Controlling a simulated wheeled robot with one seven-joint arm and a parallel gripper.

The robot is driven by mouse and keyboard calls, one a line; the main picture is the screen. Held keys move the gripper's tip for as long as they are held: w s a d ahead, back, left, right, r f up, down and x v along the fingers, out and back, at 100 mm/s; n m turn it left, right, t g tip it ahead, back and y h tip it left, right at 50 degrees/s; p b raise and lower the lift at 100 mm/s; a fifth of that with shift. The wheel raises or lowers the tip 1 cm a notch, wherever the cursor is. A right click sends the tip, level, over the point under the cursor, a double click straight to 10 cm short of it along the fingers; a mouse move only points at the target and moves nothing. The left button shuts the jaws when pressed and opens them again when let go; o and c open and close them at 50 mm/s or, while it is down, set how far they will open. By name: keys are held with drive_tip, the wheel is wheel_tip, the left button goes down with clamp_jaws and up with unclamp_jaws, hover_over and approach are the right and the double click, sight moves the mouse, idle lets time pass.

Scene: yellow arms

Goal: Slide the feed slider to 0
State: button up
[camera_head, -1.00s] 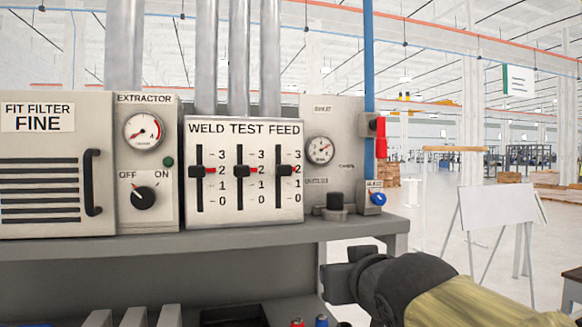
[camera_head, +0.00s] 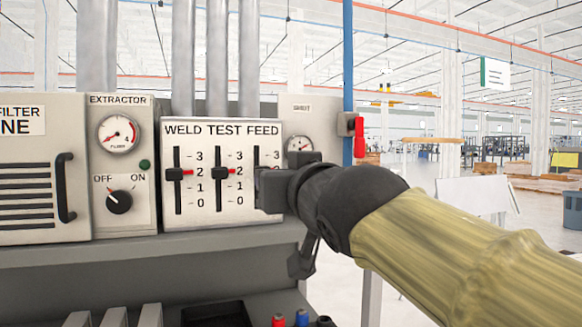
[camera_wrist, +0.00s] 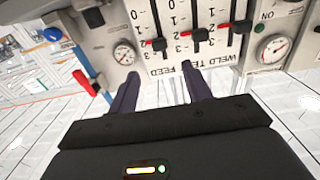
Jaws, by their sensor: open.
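The white slider panel (camera_head: 223,215) reads WELD TEST FEED and has three black slots with a 0–3 scale. The FEED slider's black knob (camera_wrist: 158,44) is the leftmost of the three in the upside-down wrist view, near the 2 mark. In the head view my gripper hides that knob; only the top of its slot (camera_head: 256,155) shows. The TEST slider (camera_head: 218,174) and WELD slider (camera_head: 174,174) sit near 2. My gripper (camera_wrist: 160,76) is open and empty, its two fingers pointing at the FEED column. I cannot tell whether it touches the panel.
Left of the panel is the EXTRACTOR box with a gauge (camera_head: 118,134) and an OFF/ON knob (camera_head: 119,201). Right of it are a small gauge (camera_head: 299,147) and a red handle (camera_head: 359,137) on a blue pipe. A grey shelf (camera_head: 150,249) runs below.

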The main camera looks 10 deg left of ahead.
drive_tip(key=p+x, duration=0.2)
drive_tip(key=x, duration=1.1)
drive_tip(key=shift+w+a+p, duration=0.15)
drive_tip(key=shift+w+p, duration=0.25)
clamp_jaws()
drive_tip(key=shift+s+f, duration=0.1)
